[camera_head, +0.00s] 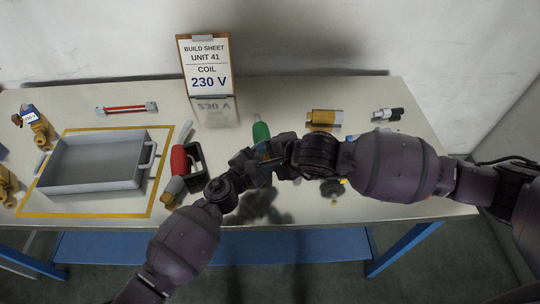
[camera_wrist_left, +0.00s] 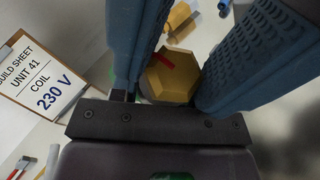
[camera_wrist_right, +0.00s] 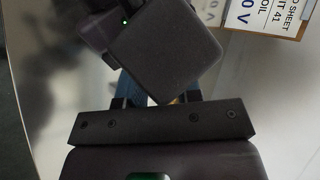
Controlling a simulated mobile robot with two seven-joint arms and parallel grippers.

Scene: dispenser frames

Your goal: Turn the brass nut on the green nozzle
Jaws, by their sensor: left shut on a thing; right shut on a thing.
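The green nozzle (camera_head: 261,131) stands at the middle of the table, its lower part hidden behind my grippers in the head view. The brass nut (camera_wrist_left: 168,80), hexagonal with a red mark on its face, shows in the left wrist view between the blue fingers of my left gripper (camera_wrist_left: 168,50). My left gripper is shut on the nut. My right gripper (camera_head: 270,152) comes from the right against the nozzle and is shut, apparently on it. In the right wrist view the fingertips and what they hold are hidden behind a dark block.
A grey tray (camera_head: 95,185) stands at left inside a yellow outline. A red-handled tool (camera_head: 178,162) lies right of it. A build sheet (camera_head: 205,62) reading 230 V stands behind.

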